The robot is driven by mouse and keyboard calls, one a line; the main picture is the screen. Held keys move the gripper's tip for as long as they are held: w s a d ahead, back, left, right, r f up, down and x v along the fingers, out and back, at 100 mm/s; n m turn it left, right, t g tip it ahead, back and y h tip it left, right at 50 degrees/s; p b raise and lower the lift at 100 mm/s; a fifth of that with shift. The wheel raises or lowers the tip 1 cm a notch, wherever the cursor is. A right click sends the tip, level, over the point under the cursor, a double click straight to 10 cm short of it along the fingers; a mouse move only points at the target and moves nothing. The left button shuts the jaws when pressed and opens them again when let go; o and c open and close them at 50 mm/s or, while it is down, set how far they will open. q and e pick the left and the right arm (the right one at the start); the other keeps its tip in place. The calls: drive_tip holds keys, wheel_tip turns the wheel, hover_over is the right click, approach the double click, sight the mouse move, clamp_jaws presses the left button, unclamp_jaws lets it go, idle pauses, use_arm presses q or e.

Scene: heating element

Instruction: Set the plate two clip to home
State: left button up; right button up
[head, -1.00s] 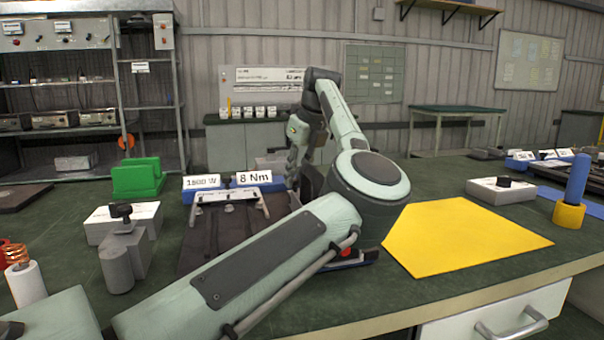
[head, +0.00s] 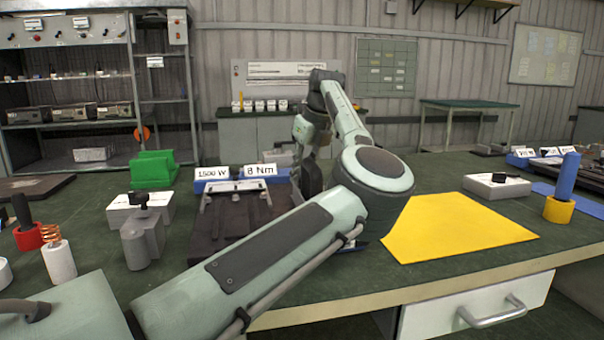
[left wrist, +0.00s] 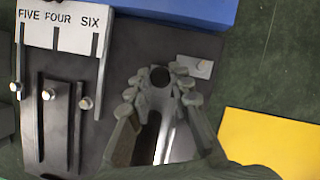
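The dark plate (head: 224,222) lies on the green bench. In the left wrist view the plate (left wrist: 115,60) has slots with round-headed pegs (left wrist: 49,94) and a white FIVE FOUR SIX label (left wrist: 63,22). I cannot tell which part is the plate two clip. My left gripper (head: 306,178) points down at the plate's right side. In the left wrist view its fingertips (left wrist: 160,78) are a little apart, with a dark round knob (left wrist: 160,76) between them. Contact with the knob is not clear. My left arm hides part of the plate in the head view. My right gripper is not in view.
Blue blocks with 1500 W and 8 Nm labels (head: 261,171) stand behind the plate. A grey block with a knob (head: 142,240) stands left. A yellow sheet (head: 460,228) lies right, beside clear bench. A blue post in a yellow base (head: 560,208) stands farther right.

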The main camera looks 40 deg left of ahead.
use_arm(q)
drive_tip(key=o, duration=0.5)
drive_tip(key=shift+s+d, duration=0.15)
drive_tip(key=v, duration=1.2)
